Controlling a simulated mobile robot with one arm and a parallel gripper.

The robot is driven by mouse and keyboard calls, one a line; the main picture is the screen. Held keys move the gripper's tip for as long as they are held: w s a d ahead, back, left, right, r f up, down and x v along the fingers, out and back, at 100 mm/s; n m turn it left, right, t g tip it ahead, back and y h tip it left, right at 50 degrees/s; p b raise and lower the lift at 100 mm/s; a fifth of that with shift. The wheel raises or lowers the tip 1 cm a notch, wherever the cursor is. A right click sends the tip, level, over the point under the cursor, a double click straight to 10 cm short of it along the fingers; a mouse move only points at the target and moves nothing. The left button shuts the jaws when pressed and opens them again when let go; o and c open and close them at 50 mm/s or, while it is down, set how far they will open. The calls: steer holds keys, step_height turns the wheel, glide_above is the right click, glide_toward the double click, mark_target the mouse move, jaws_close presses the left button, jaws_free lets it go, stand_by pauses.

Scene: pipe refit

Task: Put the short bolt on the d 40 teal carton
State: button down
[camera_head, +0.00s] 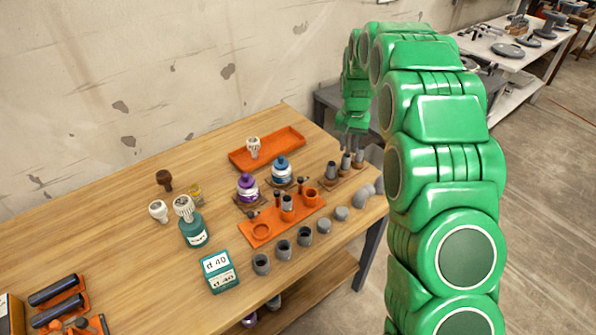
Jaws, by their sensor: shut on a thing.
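The teal carton (212,282) stands near the table's front edge, with white labels reading "d 40" on its top and front. Its top looks bare. My gripper (350,146) is at the table's far right end, well away from the carton, pointing down over a brown holder with several grey upright cylinders. It is shut on a small grey part that is mostly hidden by the fingers. I cannot tell whether this part is the short bolt, or whether it is clear of the holder.
An orange tray (267,148) lies at the back. Purple (247,188) and blue (281,170) bottles, an orange rack (260,233) and a row of grey fittings (304,236) stand between gripper and carton. A teal bottle (194,233) stands behind the carton.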

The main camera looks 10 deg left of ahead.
steer(key=shift+s+a, duration=0.1)
steer(key=s+a+r, duration=0.2)
steer(key=s+a, duration=0.7)
steer(key=a, duration=0.5)
glide_toward(216, 263)
steer(key=shift+f, duration=2.8)
steer(key=c, duration=0.9)
jaws_free()
steer(key=shift+f, duration=0.1)
steer(key=shift+o, duration=0.2)
step_height(216, 263, up, 12)
